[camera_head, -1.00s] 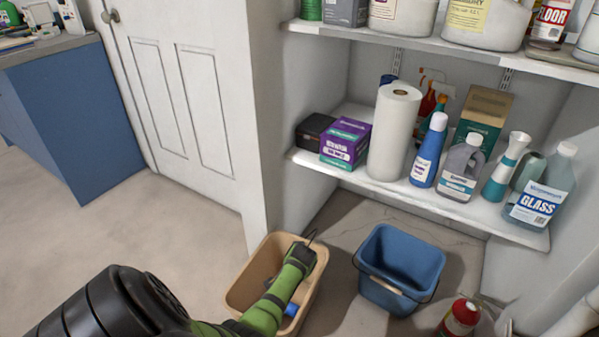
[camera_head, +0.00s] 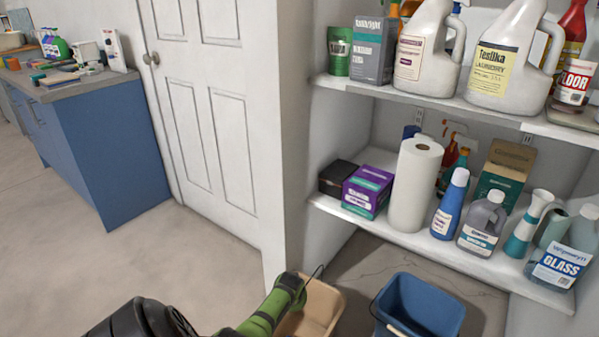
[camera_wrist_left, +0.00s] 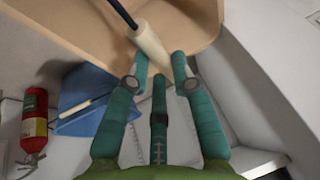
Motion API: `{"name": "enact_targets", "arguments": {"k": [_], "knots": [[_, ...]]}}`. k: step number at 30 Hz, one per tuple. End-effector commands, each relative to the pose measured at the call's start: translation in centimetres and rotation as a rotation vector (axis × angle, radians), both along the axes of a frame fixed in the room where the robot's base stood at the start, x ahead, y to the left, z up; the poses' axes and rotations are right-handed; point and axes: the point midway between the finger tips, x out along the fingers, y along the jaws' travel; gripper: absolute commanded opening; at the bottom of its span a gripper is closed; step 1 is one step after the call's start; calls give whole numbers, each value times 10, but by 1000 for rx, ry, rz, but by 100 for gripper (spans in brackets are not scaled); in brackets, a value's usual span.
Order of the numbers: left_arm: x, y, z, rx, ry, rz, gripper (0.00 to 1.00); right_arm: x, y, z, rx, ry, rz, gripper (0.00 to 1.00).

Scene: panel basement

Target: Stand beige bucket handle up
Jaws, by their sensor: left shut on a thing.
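The beige bucket (camera_head: 325,303) stands on the floor at the bottom of the head view, cut off by the lower edge. In the left wrist view its beige wall (camera_wrist_left: 195,18) fills the top. Its handle has a pale cylindrical grip (camera_wrist_left: 150,45) on a dark wire. My left gripper (camera_wrist_left: 160,68), with teal fingers, is shut on this handle grip, with the fingers on either side of it. In the head view my green left arm hides part of the bucket, and the fingertips are hidden. My right gripper is not in view.
A blue bucket (camera_head: 425,302) stands to the right of the beige one. A shelf (camera_head: 400,232) with bottles, boxes and a paper roll juts out above. A red fire extinguisher (camera_wrist_left: 34,125) shows in the wrist view. Free floor (camera_head: 185,262) lies left, before a white door (camera_head: 215,105).

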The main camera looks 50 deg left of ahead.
Motion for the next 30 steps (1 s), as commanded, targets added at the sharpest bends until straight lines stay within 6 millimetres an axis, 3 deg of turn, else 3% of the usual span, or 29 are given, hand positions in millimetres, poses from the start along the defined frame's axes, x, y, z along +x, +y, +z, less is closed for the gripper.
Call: {"name": "enact_targets", "arguments": {"k": [17, 18, 19, 30], "knots": [[-3, 5, -1, 4, 6, -7, 0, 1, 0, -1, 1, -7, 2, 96], [-3, 4, -1, 4, 6, -7, 40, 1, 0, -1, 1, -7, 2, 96], [-3, 5, -1, 3, 6, -6, 50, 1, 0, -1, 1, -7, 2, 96], [-2, 4, 0, 1, 2, -3, 50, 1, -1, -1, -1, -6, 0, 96]]}}
